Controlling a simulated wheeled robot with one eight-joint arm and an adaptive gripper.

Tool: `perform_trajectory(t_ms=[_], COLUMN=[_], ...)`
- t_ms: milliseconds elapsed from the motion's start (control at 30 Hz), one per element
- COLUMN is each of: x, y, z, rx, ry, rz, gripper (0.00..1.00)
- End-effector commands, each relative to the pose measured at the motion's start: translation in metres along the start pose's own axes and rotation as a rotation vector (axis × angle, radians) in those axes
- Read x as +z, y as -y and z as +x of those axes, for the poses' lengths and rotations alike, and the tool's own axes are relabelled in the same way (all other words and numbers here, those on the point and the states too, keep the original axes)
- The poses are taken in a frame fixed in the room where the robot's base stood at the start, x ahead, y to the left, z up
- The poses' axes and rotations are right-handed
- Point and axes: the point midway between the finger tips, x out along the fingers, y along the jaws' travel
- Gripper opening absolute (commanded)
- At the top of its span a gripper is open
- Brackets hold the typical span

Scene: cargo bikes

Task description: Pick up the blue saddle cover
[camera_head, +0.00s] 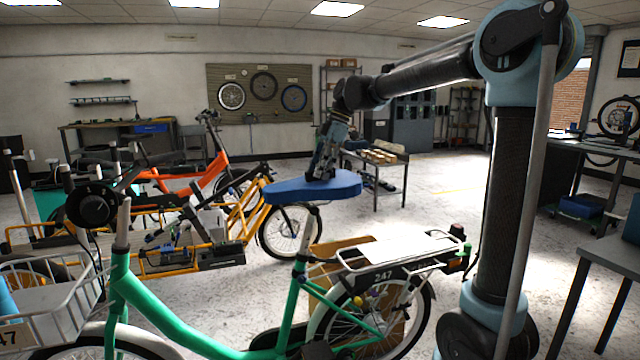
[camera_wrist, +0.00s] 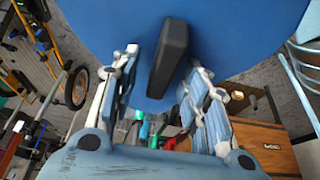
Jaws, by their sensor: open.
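The blue saddle cover (camera_head: 295,189) sits on the seat of the green bike, in the middle of the head view. It fills the top of the wrist view (camera_wrist: 240,30). A black raised block (camera_wrist: 168,58) stands out on its surface. My gripper (camera_head: 321,174) is directly above the cover with its fingers pointing down. In the wrist view the two fingers of my gripper (camera_wrist: 165,75) are apart, one on each side of the black block. Whether the fingertips touch the block or the cover I cannot tell.
The green bike (camera_head: 190,318) has a white rear rack (camera_head: 400,250) right of the saddle. A front basket (camera_head: 50,295) is at lower left. Orange bikes (camera_head: 210,175) stand behind. A small table (camera_head: 376,164) stands beyond the saddle. Floor is open at the back right.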

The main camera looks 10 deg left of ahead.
Motion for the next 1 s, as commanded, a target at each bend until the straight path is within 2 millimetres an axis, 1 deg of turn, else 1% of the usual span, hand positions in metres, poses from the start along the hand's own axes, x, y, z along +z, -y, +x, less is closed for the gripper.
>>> perform_trajectory(t_ms=[500,533,567,600,700,1000], x=[0.0008,0.0008,0.0008,0.0008,0.0009,0.0010], y=[-0.0001,-0.0001,-0.0001,-0.0001,-0.0001,-0.0001], z=[0.0018,0.0017,0.0017,0.0017,0.0018,0.0017], rx=[0.000,0.000,0.000,0.000,0.000,0.000], ry=[0.000,0.000,0.000,0.000,0.000,0.000], rz=[0.000,0.000,0.000,0.000,0.000,0.000], gripper=[0.42,0.37,0.30,0.21,0.00,0.00])
